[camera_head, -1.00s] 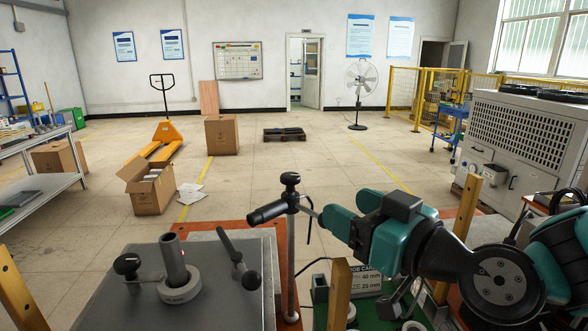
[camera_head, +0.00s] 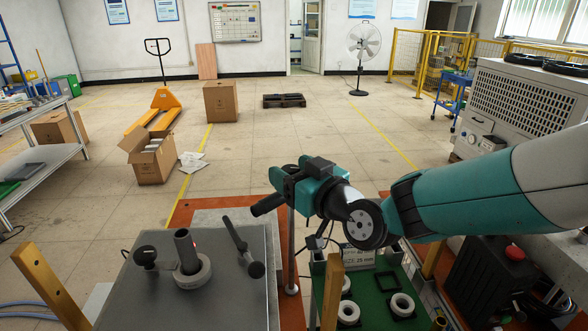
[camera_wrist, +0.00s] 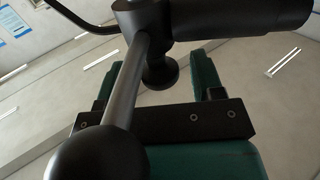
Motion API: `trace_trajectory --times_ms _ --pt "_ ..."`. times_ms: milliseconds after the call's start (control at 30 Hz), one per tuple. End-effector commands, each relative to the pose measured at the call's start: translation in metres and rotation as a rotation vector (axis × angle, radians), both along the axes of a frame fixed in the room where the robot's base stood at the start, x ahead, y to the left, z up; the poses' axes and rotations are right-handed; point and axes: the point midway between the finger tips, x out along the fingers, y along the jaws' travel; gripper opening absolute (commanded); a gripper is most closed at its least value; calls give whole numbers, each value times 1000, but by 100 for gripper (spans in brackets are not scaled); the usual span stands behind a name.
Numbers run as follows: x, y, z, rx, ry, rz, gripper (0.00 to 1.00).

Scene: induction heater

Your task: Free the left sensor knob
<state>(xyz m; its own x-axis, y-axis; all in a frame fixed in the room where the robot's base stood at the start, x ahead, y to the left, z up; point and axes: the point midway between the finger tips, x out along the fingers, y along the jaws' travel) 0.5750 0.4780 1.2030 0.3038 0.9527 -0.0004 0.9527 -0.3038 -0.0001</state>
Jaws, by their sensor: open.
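The sensor stand (camera_head: 291,272) rises beside the grey plate, with the black sensor barrel (camera_head: 267,205) pointing left from its top. My gripper (camera_head: 282,178) is at the stand's top and covers the upper part there. In the wrist view my gripper (camera_wrist: 166,75) has its two teal fingers apart. A black flared knob (camera_wrist: 160,72) shows between them, below a black clamp joint. I cannot tell whether either finger touches it. The dark sensor barrel (camera_wrist: 240,17) crosses the upper right. A grey rod with a large black ball (camera_wrist: 100,155) crosses close to the camera.
A grey plate (camera_head: 150,300) carries an upright post in a ring (camera_head: 193,272), a black knob and a lever with ball ends (camera_head: 243,250). A wooden post (camera_head: 332,290) stands in front. A green tray (camera_head: 375,305) with pale rings lies at right.

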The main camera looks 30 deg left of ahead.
Motion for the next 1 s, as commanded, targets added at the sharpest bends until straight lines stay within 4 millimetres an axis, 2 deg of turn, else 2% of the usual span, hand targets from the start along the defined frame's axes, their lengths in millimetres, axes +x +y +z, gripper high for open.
trace_trajectory --times_ms 33,233,600,1000 --pt "0 0 0 0 0 0 61" --pt "0 0 0 0 0 0 15" --pt "3 0 -8 6 2 70 14" --pt "3 -1 -1 4 -3 232 14"
